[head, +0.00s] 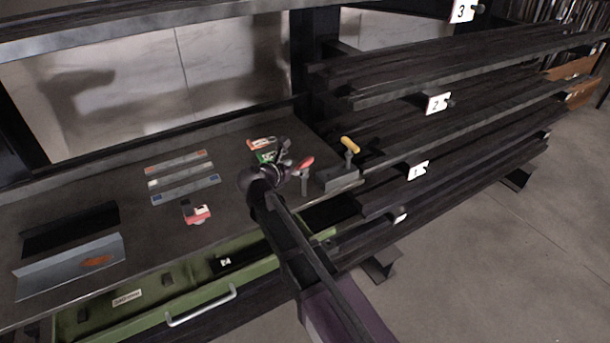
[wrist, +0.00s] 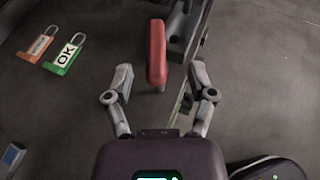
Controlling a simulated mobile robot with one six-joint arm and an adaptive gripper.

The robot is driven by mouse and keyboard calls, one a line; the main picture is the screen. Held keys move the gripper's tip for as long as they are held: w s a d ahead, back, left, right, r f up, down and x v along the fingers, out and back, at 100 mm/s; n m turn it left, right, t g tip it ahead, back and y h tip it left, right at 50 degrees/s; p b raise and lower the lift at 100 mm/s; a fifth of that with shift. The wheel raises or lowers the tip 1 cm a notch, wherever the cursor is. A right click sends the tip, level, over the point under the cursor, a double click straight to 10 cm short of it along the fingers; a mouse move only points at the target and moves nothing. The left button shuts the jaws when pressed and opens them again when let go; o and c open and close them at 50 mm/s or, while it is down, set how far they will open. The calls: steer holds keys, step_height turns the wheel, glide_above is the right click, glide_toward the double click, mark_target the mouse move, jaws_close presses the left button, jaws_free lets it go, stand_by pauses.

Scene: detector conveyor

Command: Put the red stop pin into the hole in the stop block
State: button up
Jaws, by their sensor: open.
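The red stop pin has a red bar handle (head: 303,164) on a grey shaft and stands upright beside the stop block. In the wrist view its red handle (wrist: 156,48) points away from me, its near end between my fingertips. The dark stop block (head: 340,179) is just right of it, with a yellow-handled pin (head: 350,146) standing at it. Part of the block (wrist: 181,30) shows in the wrist view. I cannot make out the empty hole. My gripper (wrist: 161,76) is open, fingers either side of the red handle with gaps; in the head view the gripper (head: 289,172) is partly hidden.
A green OK tag (wrist: 64,54) and an orange tag (wrist: 39,44) lie left of the pin. Grey strips (head: 183,176), a red-white item (head: 197,214) and an angled grey plate (head: 75,265) lie further left. An open green drawer (head: 180,304) is below; dark rails (head: 460,130) stand right.

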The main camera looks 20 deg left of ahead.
mark_target(300, 166)
steer(key=shift+w, duration=0.15)
steer(key=shift+a+f+b+x, duration=0.15)
steer(key=shift+b+x, duration=0.35)
steer(key=shift+x, duration=0.45)
steer(key=shift+a+f+b+x, duration=0.15)
steer(key=shift+b+x, duration=0.35)
steer(key=shift+x, duration=1.15)
steer(key=shift+d, duration=0.1)
jaws_close()
